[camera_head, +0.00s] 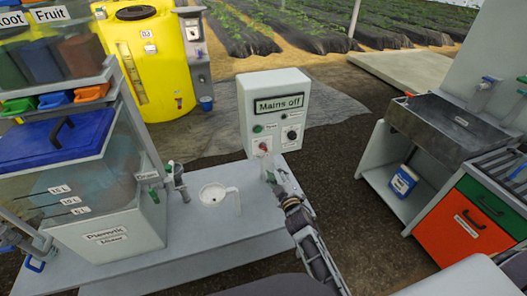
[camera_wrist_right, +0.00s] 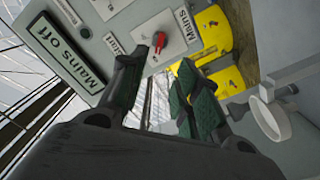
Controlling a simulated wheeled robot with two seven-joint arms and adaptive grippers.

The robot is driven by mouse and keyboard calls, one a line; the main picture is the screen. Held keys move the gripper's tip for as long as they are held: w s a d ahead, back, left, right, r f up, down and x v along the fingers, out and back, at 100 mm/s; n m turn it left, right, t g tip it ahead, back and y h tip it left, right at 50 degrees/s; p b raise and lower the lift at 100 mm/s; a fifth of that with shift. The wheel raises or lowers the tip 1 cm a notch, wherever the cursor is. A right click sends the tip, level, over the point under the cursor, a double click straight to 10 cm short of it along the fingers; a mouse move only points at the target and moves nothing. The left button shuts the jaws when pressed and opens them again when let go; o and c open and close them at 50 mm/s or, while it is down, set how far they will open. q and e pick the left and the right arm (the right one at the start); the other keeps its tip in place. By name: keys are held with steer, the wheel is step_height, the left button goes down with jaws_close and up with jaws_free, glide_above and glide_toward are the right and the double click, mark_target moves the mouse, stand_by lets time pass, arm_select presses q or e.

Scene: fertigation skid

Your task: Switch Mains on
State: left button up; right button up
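The grey control box (camera_head: 244,110) stands at the back of the grey bench and its display (camera_head: 279,104) reads "Mains off". The red Mains switch (camera_head: 263,147) sits low on its front; in the right wrist view the red switch (camera_wrist_right: 158,40) stands on a white plate labelled Mains. My right gripper (camera_head: 271,172) is just in front of the box, below the switch. In the right wrist view my right gripper (camera_wrist_right: 158,68) is open, its dark fingers apart, with the switch showing beyond the gap between the tips. I see no contact.
A green button (camera_head: 257,128) and a black knob (camera_head: 292,134) are close above the switch. A white drain cup (camera_head: 212,194) is on the bench left of my gripper. A clear tank (camera_head: 110,225) and a valve (camera_head: 178,180) stand further left.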

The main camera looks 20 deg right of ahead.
mark_target(263, 149)
steer(key=shift+w+r, duration=0.1)
steer(key=shift+w, duration=0.05)
stand_by(0.5)
steer(key=shift+w+a+p, duration=0.15)
steer(key=shift+w+p, duration=0.05)
steer(key=shift+w, duration=3.2)
steer(key=shift+w+a+p, duration=0.1)
steer(key=shift+w+p, duration=0.05)
steer(key=shift+w, duration=3.2)
jaws_close()
